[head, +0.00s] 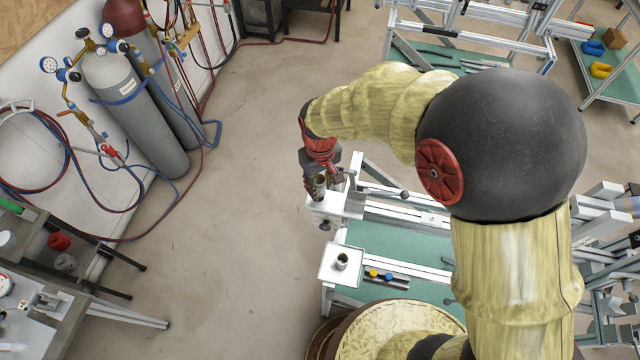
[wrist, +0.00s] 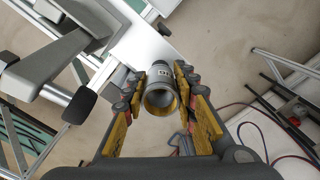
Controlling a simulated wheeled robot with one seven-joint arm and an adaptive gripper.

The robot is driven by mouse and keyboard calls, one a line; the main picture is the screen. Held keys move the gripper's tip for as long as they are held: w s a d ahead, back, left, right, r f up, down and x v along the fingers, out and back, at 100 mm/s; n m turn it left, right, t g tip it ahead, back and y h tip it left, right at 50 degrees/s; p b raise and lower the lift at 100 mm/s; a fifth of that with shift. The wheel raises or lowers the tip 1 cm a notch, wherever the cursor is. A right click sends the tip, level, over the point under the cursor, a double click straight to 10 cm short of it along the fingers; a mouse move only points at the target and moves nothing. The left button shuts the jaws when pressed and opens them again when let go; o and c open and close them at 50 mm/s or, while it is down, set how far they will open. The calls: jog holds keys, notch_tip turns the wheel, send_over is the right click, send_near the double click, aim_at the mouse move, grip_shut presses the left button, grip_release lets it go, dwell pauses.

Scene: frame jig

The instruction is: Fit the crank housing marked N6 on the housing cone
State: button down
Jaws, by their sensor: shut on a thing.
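My gripper (head: 319,176) is shut on a short grey tube-like housing (head: 319,189). In the wrist view my gripper (wrist: 160,84) has its yellow-padded fingers on both sides of the housing (wrist: 161,77). The housing's round open end faces the wrist camera. It carries a small pale label, too small to read. The housing is over or on a white block (head: 335,207) at the bench's left end. I cannot tell whether it touches the block. I cannot make out the housing cone; the housing and fingers may hide it.
Aluminium frame rails (head: 405,213) run to the right. Gas cylinders (head: 130,105) stand at the left wall. The floor between is clear.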

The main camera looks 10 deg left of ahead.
jog(key=shift+f+b, duration=0.65)
jog(key=shift+f, duration=0.45)
jog(key=c, duration=1.3)
grip_release()
jog(key=shift+c, duration=0.2)
jog(key=shift+r, duration=0.1)
notch_tip(320, 180, up, 12)
jog(key=shift+s, duration=0.1)
